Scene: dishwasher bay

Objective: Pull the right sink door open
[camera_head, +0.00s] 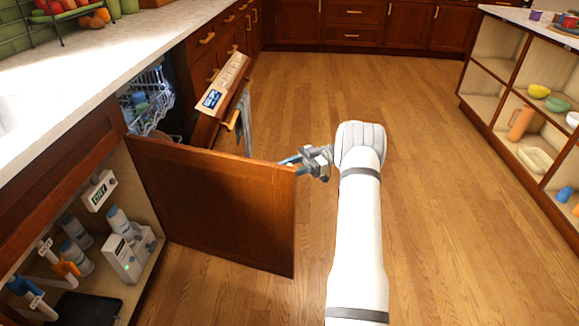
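The right sink door (215,205) is a brown wooden panel. It stands swung well out from the cabinet under the sink, and the cabinet inside (150,215) shows. My gripper (288,160) is at the upper part of the door's free outer edge, on the far side of the panel. Its fingers are small, bluish and partly hidden behind the door's top edge. I cannot tell whether they touch the door or are open or shut. The door's handle is not visible.
Past the door, the dishwasher front (220,85) is tilted partly open and its rack (147,100) shows. Bottles (120,225) and a white device (128,258) stand in the sink cabinet. Open shelves (530,100) are at right. The wooden floor (430,200) between is clear.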

